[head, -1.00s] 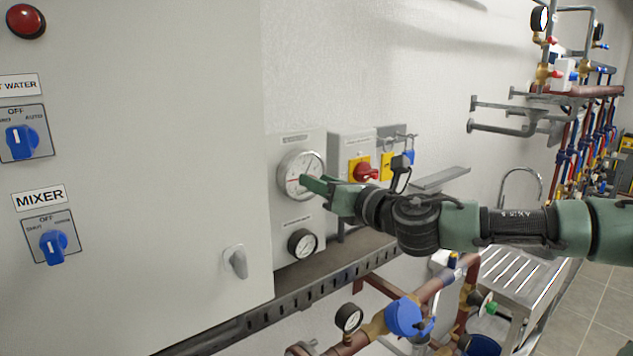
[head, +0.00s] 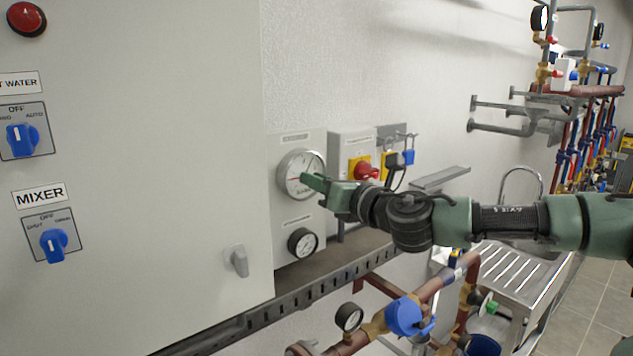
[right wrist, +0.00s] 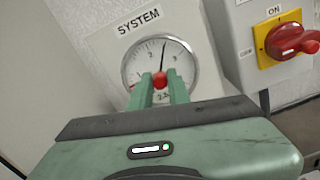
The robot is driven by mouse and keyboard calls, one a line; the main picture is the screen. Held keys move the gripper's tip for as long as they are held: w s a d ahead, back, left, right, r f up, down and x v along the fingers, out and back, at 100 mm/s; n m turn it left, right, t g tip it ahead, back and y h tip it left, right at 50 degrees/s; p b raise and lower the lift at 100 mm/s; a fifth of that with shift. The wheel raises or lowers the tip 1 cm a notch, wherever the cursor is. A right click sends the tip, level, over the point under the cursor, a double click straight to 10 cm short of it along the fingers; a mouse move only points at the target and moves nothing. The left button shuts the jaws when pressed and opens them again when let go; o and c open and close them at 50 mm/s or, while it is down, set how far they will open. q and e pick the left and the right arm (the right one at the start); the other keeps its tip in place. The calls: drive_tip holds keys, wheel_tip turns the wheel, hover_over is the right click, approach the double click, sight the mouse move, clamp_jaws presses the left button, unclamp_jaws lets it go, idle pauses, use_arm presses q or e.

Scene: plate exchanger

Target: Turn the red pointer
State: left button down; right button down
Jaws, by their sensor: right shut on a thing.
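The round gauge (head: 288,175) with a white dial and grey rim is on the panel right of the large cabinet. Its red pointer shows as a short red line (head: 294,178) left of the fingertips. In the right wrist view, the dial (right wrist: 148,62), labelled SYSTEM, has a black needle pointing up and a red knob (right wrist: 160,80) at its centre. My right gripper (head: 306,181) reaches in from the right at the dial, its fingers (right wrist: 160,88) shut on the red knob. The fingers hide part of the lower dial. My left gripper is not in view.
A smaller gauge (head: 302,242) sits just below. To the right is a red switch on a yellow plate (head: 361,168), close to my right wrist. A metal ledge (head: 330,270) runs below. The cabinet (head: 160,170) stands at left with a handle (head: 237,261).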

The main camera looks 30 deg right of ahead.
drive_tip(key=m+b, duration=1.2)
drive_tip(key=m, duration=1.1)
drive_tip(key=shift+m, duration=0.4)
idle(0.5)
drive_tip(key=c, duration=1.3)
unclamp_jaws()
drive_tip(key=shift+c, duration=0.2)
drive_tip(key=shift+s, duration=0.15)
